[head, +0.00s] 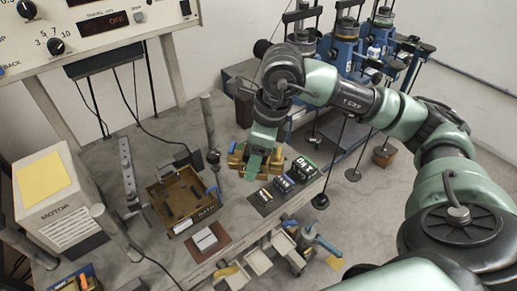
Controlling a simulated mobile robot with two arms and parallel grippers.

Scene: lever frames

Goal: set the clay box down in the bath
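The bath (160,207) is an open brown tray on the grey bench, left of centre, with lettering on its front wall. Dark items show on its floor. My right gripper (256,166) comes in from the upper right, its green fingers pointing down, to the right of the bath and apart from it. A yellow-brown box (238,157), which I take as the clay box, is at the fingers, and the gripper looks shut on it. The fingers hide part of the box. My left gripper is not in view.
Small labelled boxes (283,184) stand right of the bath. A brown mat with a pale block (205,239) lies in front of it. A metal post (209,124) rises behind, between bath and gripper. A motor housing (62,203) stands left; blue presses (343,55) stand behind.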

